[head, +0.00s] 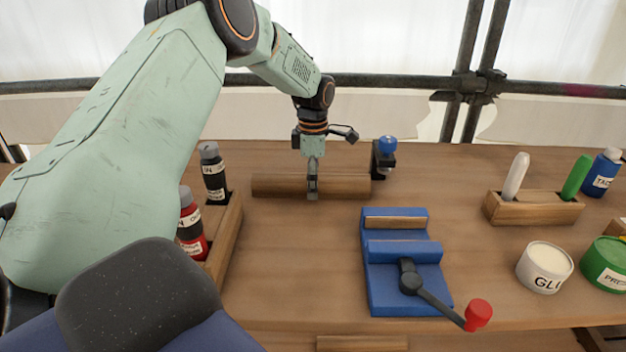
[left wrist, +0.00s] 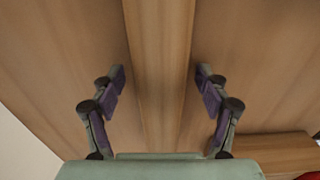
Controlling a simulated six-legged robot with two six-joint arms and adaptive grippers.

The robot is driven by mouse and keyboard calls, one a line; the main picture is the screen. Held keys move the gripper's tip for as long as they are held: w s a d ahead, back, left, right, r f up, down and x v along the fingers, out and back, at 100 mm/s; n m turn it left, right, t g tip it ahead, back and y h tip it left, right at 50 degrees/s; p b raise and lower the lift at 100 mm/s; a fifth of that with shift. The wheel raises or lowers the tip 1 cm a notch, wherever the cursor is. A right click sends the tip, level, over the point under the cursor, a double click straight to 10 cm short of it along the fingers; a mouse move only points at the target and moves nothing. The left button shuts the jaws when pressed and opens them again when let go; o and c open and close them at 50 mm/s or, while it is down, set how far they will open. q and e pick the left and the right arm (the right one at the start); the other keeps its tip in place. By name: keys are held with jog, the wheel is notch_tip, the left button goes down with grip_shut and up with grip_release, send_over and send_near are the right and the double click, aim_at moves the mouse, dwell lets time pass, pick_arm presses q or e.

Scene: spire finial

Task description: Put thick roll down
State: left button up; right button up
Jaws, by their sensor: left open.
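The thick roll (head: 275,186) is a long brown wooden piece lying flat across the back of the table. My left gripper (head: 312,190) is over the middle of the roll and points down. In the left wrist view the roll (left wrist: 160,70) runs up the picture between the two fingers of the left gripper (left wrist: 160,90). The fingers are open, with a gap on each side of the roll. My right gripper is in no view.
A blue vise (head: 382,279) with a red-knobbed handle stands in front. A wooden rack (head: 226,240) with bottles is at left. A marker holder (head: 530,209) and a glue pot (head: 545,268) are at right.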

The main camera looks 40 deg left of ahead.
pick_arm(q)
jog(key=shift+r, duration=0.2)
notch_tip(320, 180, up, 12)
jog(key=p, duration=0.2)
jog(key=shift+p, duration=0.4)
notch_tip(320, 180, down, 12)
jog(key=b, duration=0.3)
jog(key=shift+f, duration=0.15)
notch_tip(320, 180, up, 2)
jog(key=shift+w+r+p, duration=0.1)
jog(key=shift+r+p, duration=0.05)
jog(key=shift+p, duration=0.2)
jog(key=shift+r, duration=0.5)
jog(key=shift+f, duration=0.15)
